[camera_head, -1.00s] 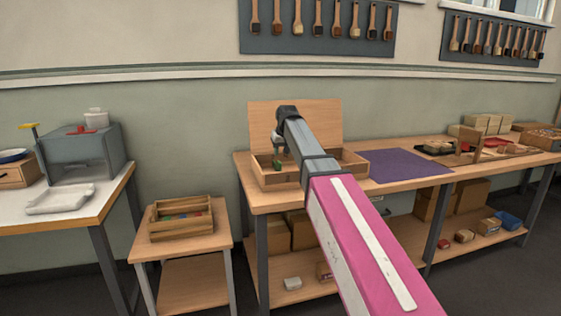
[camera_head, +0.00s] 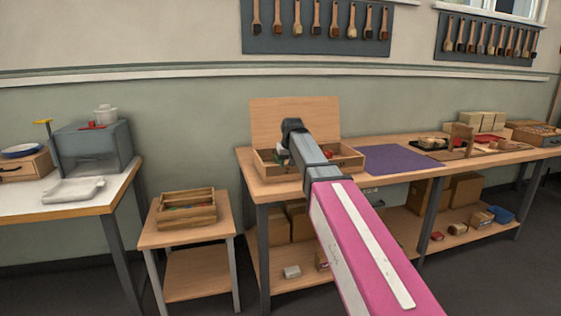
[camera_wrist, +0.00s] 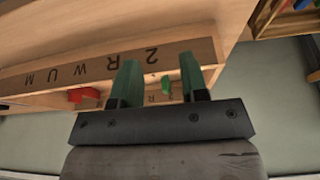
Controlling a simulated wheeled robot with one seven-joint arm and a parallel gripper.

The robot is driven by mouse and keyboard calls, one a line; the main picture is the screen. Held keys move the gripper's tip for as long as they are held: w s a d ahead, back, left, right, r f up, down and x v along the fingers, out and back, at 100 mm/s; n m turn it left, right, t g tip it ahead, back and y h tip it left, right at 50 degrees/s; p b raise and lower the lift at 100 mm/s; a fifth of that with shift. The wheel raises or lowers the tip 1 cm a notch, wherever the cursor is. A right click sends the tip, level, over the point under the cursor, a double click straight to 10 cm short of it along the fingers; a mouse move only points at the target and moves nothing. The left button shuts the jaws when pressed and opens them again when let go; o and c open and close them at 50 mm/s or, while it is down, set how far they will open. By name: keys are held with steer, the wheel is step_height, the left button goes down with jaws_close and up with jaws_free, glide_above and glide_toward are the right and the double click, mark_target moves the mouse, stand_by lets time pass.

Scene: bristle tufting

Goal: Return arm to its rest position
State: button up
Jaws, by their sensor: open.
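My pink and grey arm (camera_head: 350,235) reaches out over the workbench toward an open wooden box (camera_head: 347,161) with an upright lid board. In the head view my gripper is mostly hidden behind the arm's dark end. In the wrist view my gripper (camera_wrist: 158,63) shows two green fingers spread apart with nothing between them. Beyond them is a wooden strip (camera_wrist: 110,66) with upside-down letters. A red piece (camera_wrist: 83,95) and a small green piece (camera_wrist: 166,84) show near it.
A purple mat (camera_head: 398,159) lies right of the box. A small side table (camera_head: 186,236) bears a wooden tray (camera_head: 185,221). A white-topped table (camera_head: 60,207) with a grey machine (camera_head: 92,152) stands at left. Brushes hang on wall boards (camera_head: 316,45).

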steer(key=s+d+f+m+g, duration=0.1)
steer(key=s+d+f, duration=0.4)
steer(key=s+f, duration=0.4)
steer(key=s+d+f+m+g, duration=0.1)
steer(key=s+d+f, duration=0.4)
steer(key=s+f, duration=0.5)
steer(key=s+d+f+g+h, duration=0.1)
steer(key=s+d+f, duration=0.5)
steer(key=s+f, duration=0.4)
step_height(320, 180, down, 4)
steer(key=shift+s+f+m+g, duration=0.2)
steer(key=shift+s+m+g, duration=0.05)
steer(key=shift+m+g, duration=0.15)
steer(key=shift+d, duration=0.15)
